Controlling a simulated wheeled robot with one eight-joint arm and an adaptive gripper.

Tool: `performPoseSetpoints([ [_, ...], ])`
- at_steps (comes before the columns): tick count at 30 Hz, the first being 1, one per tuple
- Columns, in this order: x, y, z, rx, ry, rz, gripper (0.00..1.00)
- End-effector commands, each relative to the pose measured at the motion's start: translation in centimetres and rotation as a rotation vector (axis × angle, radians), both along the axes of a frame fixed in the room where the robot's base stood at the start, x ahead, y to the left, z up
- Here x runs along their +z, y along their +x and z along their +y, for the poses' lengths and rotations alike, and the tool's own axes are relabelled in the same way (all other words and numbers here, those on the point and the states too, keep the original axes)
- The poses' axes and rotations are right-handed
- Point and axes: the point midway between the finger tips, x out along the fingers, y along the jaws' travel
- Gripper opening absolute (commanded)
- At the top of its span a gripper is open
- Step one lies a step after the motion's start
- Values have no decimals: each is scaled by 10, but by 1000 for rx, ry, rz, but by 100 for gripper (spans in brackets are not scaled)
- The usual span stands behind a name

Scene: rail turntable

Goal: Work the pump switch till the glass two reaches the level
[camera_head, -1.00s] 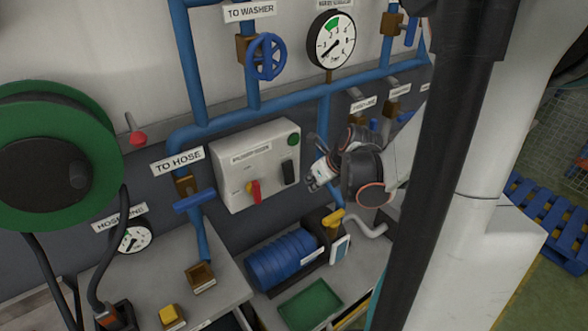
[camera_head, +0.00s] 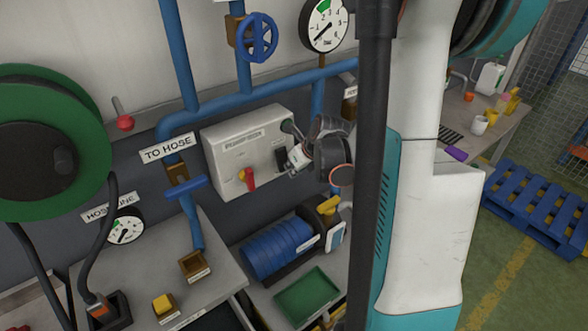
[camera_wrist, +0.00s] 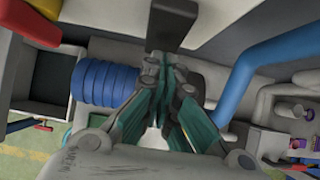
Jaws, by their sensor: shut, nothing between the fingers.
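The pale switch box (camera_head: 228,158) hangs on the wall below the blue pipe. My gripper (camera_head: 289,150) is beside the black lever, at the box's right edge. In the wrist view my gripper (camera_wrist: 166,60) has its fingers together with nothing between them, just below the black lever (camera_wrist: 172,24). I cannot tell whether they touch. The box's green button is hidden behind my gripper. I cannot make out glass two in either view.
The blue ribbed pump motor (camera_head: 272,246) stands below the box, with a green tray (camera_head: 307,297) in front. The blue TO HOSE valve handle (camera_head: 185,187) is to the left. A gauge (camera_head: 325,24) hangs above. My arm blocks the wall to the right.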

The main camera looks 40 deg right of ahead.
Motion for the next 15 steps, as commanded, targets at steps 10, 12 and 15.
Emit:
performPoseSetpoints([
  [10,-8,7,0,1,-5,-103,0],
  [12,-6,7,0,1,-5,-102,0],
  [15,-6,7,0,1,-5,-101,0],
])
